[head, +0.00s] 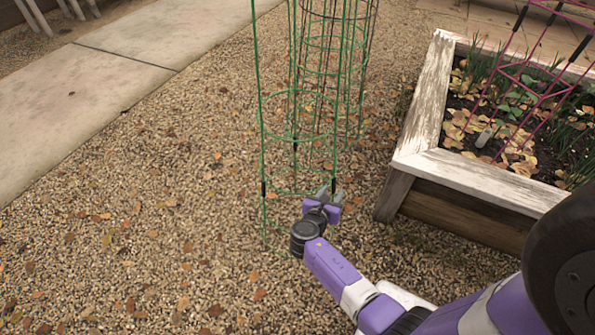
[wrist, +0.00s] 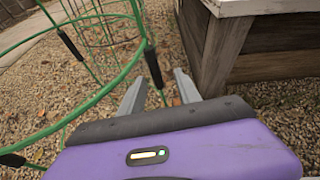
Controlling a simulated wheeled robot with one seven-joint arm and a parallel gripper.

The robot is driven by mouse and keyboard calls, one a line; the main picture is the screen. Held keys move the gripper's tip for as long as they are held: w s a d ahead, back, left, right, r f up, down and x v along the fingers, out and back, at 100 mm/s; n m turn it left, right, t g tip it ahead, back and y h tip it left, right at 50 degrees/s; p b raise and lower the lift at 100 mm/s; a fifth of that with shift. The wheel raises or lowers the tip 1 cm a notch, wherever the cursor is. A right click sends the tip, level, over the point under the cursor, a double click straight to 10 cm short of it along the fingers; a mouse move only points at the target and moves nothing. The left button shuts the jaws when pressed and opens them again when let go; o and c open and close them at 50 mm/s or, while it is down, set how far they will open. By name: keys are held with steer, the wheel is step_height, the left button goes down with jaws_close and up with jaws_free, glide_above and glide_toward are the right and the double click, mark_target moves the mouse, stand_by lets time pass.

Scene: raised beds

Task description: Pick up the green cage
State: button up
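The green cage (head: 298,139) is a tall wire frame of rings and upright stakes with black sleeves. It stands upright on the gravel at the top middle of the head view. In the wrist view its lower ring (wrist: 112,84) curves across the left side. My gripper (head: 331,191) is low at the cage's near right side. In the wrist view my gripper (wrist: 160,77) is open, with a black-sleeved stake (wrist: 153,67) showing between its two fingers. I cannot tell how deep the stake sits between them. The fingers are not closed on it.
A weathered wooden raised bed (head: 480,176) with plants and dry leaves stands close on the right. A pink cage (head: 535,85) stands in it. Darker cage wires show behind the green cage. A concrete path (head: 110,85) runs at left. Open gravel (head: 130,230) lies left and front.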

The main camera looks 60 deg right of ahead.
steer(key=b+x, duration=0.3)
steer(key=x, duration=0.3)
steer(key=shift+w+d, duration=0.2)
steer(key=shift+w, duration=0.05)
steer(key=shift+f, duration=0.15)
steer(key=shift+c, duration=0.4)
jaws_close()
stand_by(0.7)
